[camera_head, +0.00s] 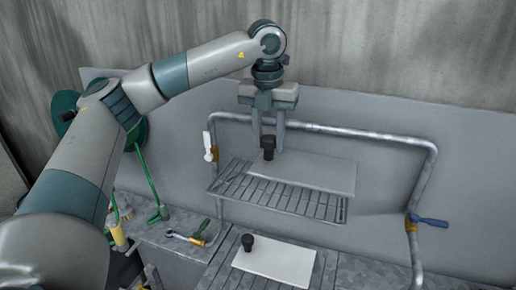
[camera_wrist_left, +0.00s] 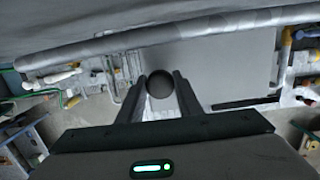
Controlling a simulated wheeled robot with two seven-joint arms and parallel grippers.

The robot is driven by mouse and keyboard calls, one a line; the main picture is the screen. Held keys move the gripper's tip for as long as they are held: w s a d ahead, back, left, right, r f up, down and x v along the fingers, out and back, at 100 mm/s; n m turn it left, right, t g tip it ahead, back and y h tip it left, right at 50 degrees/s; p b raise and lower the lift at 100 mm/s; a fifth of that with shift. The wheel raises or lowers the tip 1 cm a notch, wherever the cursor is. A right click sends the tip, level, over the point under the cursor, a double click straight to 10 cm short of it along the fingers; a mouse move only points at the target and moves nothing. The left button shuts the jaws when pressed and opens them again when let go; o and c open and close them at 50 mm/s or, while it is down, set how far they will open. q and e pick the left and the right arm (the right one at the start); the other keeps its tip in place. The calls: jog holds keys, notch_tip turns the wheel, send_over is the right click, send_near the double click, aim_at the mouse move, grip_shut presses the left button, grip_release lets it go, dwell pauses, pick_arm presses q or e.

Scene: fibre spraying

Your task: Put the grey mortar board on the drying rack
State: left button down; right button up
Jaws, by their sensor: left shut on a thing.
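The grey mortar board (camera_head: 315,173) is over the drying rack (camera_head: 282,200), roughly level, covering its back part. I cannot tell whether its underside touches the bars. My left gripper (camera_head: 268,147) points down from above and is shut on the board's black knob (camera_head: 268,155), near the board's left end. In the left wrist view, the round knob (camera_wrist_left: 160,86) sits between the two fingers, with the grey board (camera_wrist_left: 215,68) behind it. My right gripper is in neither view.
A whiter board (camera_head: 282,263) with its own black knob (camera_head: 248,242) lies on the bench below. A metal pipe (camera_head: 350,133) frames the rack, with a white-handled valve (camera_head: 208,147) left and a blue-handled valve (camera_head: 432,221) right. Small tools (camera_head: 190,238) and a green hose are at left.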

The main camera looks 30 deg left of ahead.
pick_arm(q)
jog(key=a, duration=0.1)
jog(key=a+f+p, duration=0.1)
jog(key=shift+a+f, duration=0.1)
jog(key=shift+a, duration=0.2)
jog(key=shift+a+f, duration=0.35)
jog(key=shift+f, duration=0.05)
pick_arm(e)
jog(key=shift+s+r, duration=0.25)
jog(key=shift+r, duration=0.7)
pick_arm(q)
notch_tip(320, 180, down, 3)
jog(key=p, duration=0.3)
jog(key=shift+f, duration=0.5)
jog(key=c, duration=1.3)
grip_release()
jog(key=shift+s, duration=0.1)
jog(key=shift+o, duration=0.2)
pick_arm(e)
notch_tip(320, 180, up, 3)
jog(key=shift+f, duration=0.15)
